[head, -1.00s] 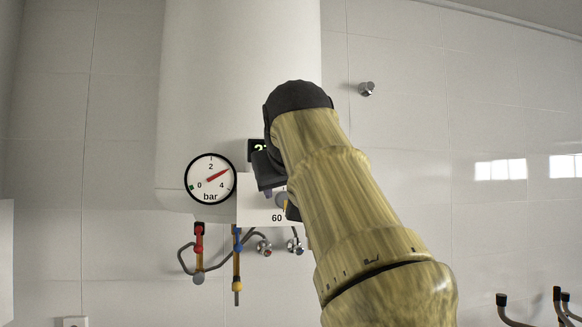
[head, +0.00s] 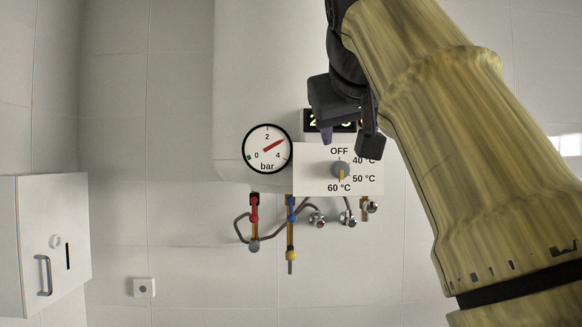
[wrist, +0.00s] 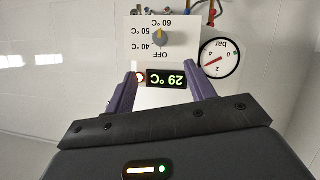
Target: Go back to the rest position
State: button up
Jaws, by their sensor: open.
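My gripper (head: 348,140) is open and empty, in front of the white boiler and just above its control knob in the head view. The wrist view shows its two purple fingers (wrist: 163,82) spread, with nothing between them. The grey knob (head: 341,169) sits on a white panel (head: 312,180) marked OFF, 40, 50 and 60 °C. Its yellow pointer faces down towards 60 °C. The knob also shows upside down in the wrist view (wrist: 160,38), clear of the fingers. A display (wrist: 166,79) reads 29 °C; my gripper partly hides it in the head view.
A round bar gauge (head: 267,148) reads about 3. Pipes with a red valve (head: 254,202) and a blue valve (head: 291,202) hang below the boiler. A white cabinet (head: 75,235) with a handle stands at left. The tiled wall between is mostly bare.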

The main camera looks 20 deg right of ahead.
jog(key=w+a+f+n+g+y+b, duration=0.1)
jog(key=w+f, duration=0.4)
jog(key=f, duration=0.3)
jog(key=w+a+f+n+g+y+b, duration=0.1)
jog(key=w+f, duration=0.5)
jog(key=f, duration=0.2)
jog(key=w+a+f+g+y+b, duration=0.1)
jog(key=a+f, duration=0.1)
jog(key=f, duration=0.9)
jog(key=w+a+f+g+y+b, duration=0.1)
jog(key=w+f+g, duration=0.1)
jog(key=f, duration=1)
jog(key=s+a+f+g+b, duration=0.1)
jog(key=s+f, duration=0.5)
jog(key=f, duration=0.5)
jog(key=s+a+f+g+y+b, duration=0.1)
jog(key=s+f, duration=0.4)
jog(key=f, duration=0.6)
jog(key=s+a+f+g+b, duration=0.1)
jog(key=s+f+g, duration=0.1)
jog(key=s+f, duration=0.4)
notch_tip(320, 180, down, 5)
jog(key=shift+s+a+f+g+y+b, duration=0.1)
jog(key=shift+s+a+g+y+b, duration=0.2)
jog(key=shift+s+g+b, duration=0.1)
